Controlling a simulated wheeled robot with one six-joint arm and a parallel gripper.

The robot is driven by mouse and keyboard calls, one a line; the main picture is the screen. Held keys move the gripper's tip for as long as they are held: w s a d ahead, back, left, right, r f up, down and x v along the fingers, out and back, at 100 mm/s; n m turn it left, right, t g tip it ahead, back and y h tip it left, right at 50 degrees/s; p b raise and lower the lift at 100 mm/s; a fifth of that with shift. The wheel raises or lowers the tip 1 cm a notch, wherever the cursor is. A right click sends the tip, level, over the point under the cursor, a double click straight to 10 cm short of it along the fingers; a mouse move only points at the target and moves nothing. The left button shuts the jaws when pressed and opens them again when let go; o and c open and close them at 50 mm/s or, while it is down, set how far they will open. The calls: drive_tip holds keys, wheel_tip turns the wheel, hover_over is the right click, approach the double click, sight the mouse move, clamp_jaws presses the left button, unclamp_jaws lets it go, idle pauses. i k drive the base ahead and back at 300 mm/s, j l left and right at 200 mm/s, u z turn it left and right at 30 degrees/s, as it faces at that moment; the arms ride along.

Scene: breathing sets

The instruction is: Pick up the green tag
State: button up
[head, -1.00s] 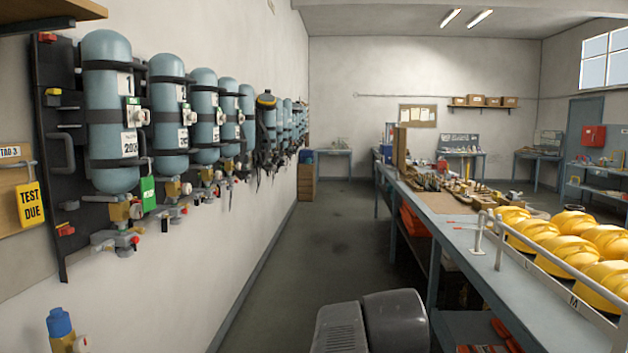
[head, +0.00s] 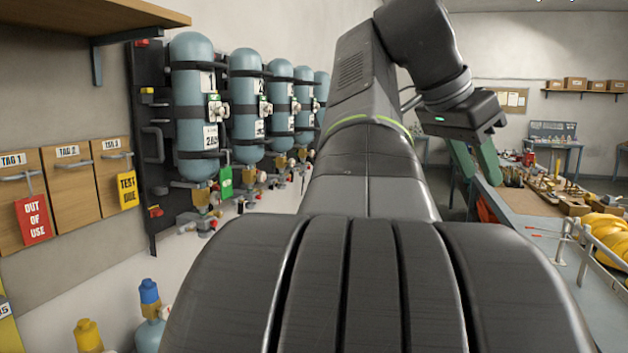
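The green tag (head: 226,181) hangs upright beside the valve below the nearest blue-grey cylinder (head: 195,100) on the left wall rack. Its small print is not readable. My arm rises through the middle of the view and bends over to the right. My gripper (head: 481,172) is at the upper right, well apart from the tag. Its two greenish fingers point down with a gap between them, and nothing shows in the gap.
A red tag (head: 34,220) and a yellow tag (head: 127,190) hang on wooden boards at left. A shelf (head: 130,20) juts out above. More cylinders line the wall. My arm hides much of the aisle.

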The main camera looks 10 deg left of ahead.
sight(225, 174)
drive_tip(key=i+u, duration=0.1)
drive_tip(key=u, duration=1.75)
drive_tip(key=i+l+u, duration=0.1)
drive_tip(key=l+u, duration=0.15)
drive_tip(key=u, duration=0.2)
drive_tip(key=l+u, duration=0.3)
drive_tip(key=u, duration=0.2)
drive_tip(key=l+u, duration=0.3)
drive_tip(key=u, duration=0.15)
drive_tip(key=l+u, duration=0.3)
drive_tip(key=u, duration=0.15)
drive_tip(key=k+l+u, duration=0.3)
drive_tip(key=l, duration=0.25)
drive_tip(key=k+l+u, duration=0.25)
drive_tip(key=l, duration=0.3)
drive_tip(key=k+l+u, duration=0.3)
drive_tip(key=l, duration=0.15)
drive_tip(key=k+l+u, duration=0.3)
drive_tip(key=k+l, duration=0.7)
drive_tip(key=l, duration=0.2)
